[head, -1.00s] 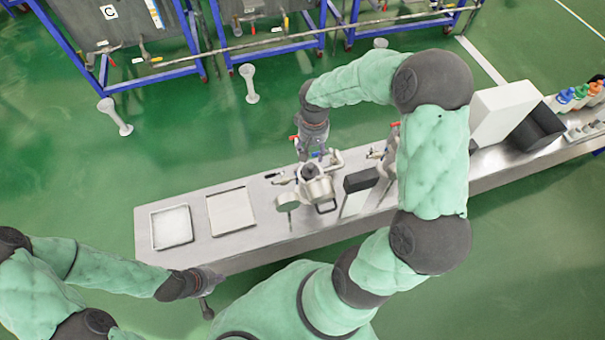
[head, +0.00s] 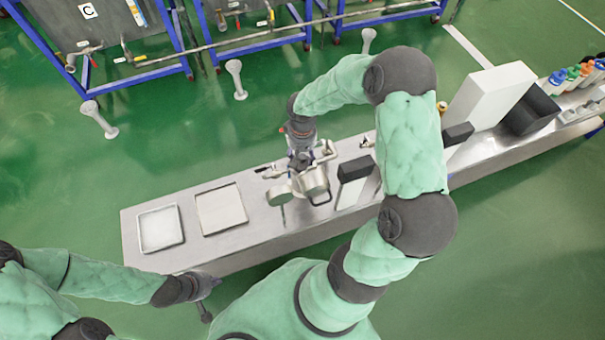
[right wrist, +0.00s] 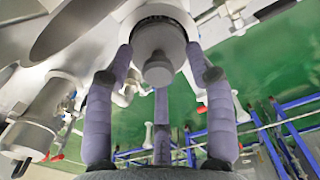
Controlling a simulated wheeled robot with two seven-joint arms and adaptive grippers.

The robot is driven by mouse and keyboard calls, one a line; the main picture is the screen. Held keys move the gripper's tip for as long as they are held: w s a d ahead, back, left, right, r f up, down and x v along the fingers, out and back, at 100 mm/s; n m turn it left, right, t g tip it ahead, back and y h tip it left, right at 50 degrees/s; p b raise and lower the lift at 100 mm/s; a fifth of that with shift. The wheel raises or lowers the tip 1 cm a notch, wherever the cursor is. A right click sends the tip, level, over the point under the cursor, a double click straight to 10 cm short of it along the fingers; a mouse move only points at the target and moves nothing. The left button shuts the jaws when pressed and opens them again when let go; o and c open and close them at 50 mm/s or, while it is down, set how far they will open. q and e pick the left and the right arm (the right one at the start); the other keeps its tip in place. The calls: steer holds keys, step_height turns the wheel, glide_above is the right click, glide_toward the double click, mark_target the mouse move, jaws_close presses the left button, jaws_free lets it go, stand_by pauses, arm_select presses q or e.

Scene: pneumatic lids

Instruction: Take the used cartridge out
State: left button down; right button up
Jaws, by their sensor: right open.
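The metal housing (head: 314,182) stands on the steel bench, with a round flat lid (head: 278,194) swung out to its left. My right gripper (head: 301,158) is at the housing's back upper side and hides part of its mouth. In the right wrist view, the housing's round mouth (right wrist: 187,14) has a dark inner ring and holds a pale cylinder with a knob, apparently the used cartridge (right wrist: 158,68). My right gripper's grey-purple fingers (right wrist: 160,78) are spread around the knob with gaps; they hold nothing. My left gripper (head: 206,290) is beyond the bench's near edge, its jaw opening unclear.
Two shallow square trays, the left one (head: 160,229) and the right one (head: 221,208), lie on the bench's left end. A black-topped block (head: 355,169) stands close right of the housing. Large white and black boxes (head: 488,97) and bottles stand further right.

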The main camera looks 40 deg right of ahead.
steer(key=shift+f, duration=0.5)
jaws_close()
